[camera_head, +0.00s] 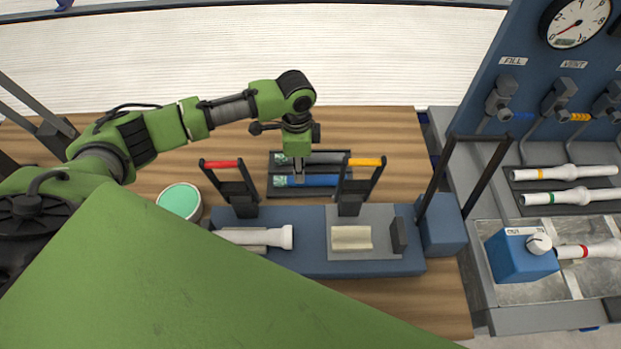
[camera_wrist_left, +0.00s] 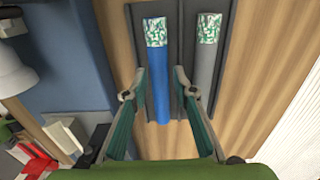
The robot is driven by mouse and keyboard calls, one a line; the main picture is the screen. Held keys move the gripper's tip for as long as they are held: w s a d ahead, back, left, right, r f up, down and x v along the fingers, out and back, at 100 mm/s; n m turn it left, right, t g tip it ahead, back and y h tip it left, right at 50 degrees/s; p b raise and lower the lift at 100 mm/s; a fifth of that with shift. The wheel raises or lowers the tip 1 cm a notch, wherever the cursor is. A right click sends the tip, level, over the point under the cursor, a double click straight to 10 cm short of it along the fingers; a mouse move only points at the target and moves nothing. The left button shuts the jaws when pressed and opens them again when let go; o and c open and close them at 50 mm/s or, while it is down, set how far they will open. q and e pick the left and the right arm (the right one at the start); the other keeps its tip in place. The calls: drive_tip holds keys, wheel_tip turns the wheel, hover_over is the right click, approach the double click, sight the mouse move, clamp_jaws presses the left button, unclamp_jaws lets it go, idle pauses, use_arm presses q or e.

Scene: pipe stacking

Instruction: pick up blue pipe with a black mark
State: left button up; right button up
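The blue pipe (camera_head: 318,181) lies in a dark tray (camera_head: 274,168) at the back middle of the wooden table. In the left wrist view, the blue pipe (camera_wrist_left: 160,98) has a green-and-white patterned end; I cannot make out a black mark. A grey pipe (camera_head: 322,158) with a similar end lies parallel to it, also in the left wrist view (camera_wrist_left: 205,70). My left gripper (camera_head: 298,178) points down over the blue pipe. In the left wrist view my left gripper (camera_wrist_left: 160,74) is open, fingers on either side of the blue pipe, with gaps visible. My right gripper is not in view.
A blue fixture (camera_head: 300,260) with red-handled (camera_head: 222,164) and yellow-handled (camera_head: 367,162) clamps stands in front of the tray. White pipes lie in it (camera_head: 260,236) and on the right bench (camera_head: 565,173). A green-topped round container (camera_head: 180,200) is at left.

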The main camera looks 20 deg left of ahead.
sight(310, 181)
use_arm(q)
drive_tip(key=shift+s+f+p, duration=0.1)
drive_tip(key=shift+f+p, duration=0.45)
drive_tip(key=shift+f, duration=1.7)
clamp_jaws()
drive_tip(key=shift+r, duration=0.15)
